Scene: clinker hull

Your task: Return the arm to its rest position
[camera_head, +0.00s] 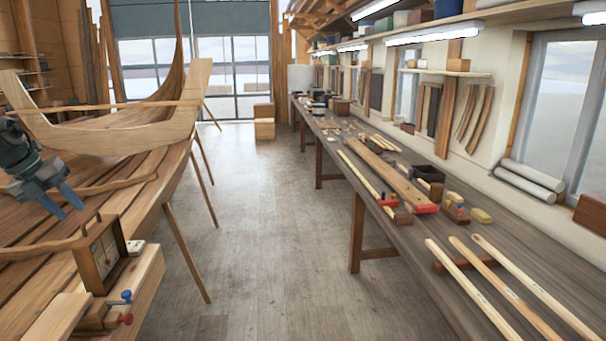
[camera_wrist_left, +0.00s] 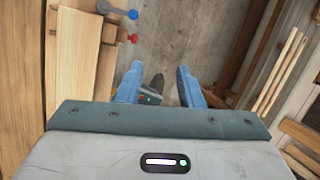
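My left gripper (camera_head: 62,202) comes in from the left in the head view, above the planks of the wooden hull (camera_head: 150,125). Its two blue fingers are spread apart with nothing between them. In the left wrist view the gripper (camera_wrist_left: 158,88) also shows open and empty, with grey floor beyond the fingers. My right gripper is in neither view.
A wooden box with a dial (camera_head: 103,252) stands at the hull's near edge, by blue and red knobs (camera_head: 124,318). A long workbench (camera_head: 440,235) with wooden strips and tools runs along the right wall. The floor (camera_head: 260,220) between is clear.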

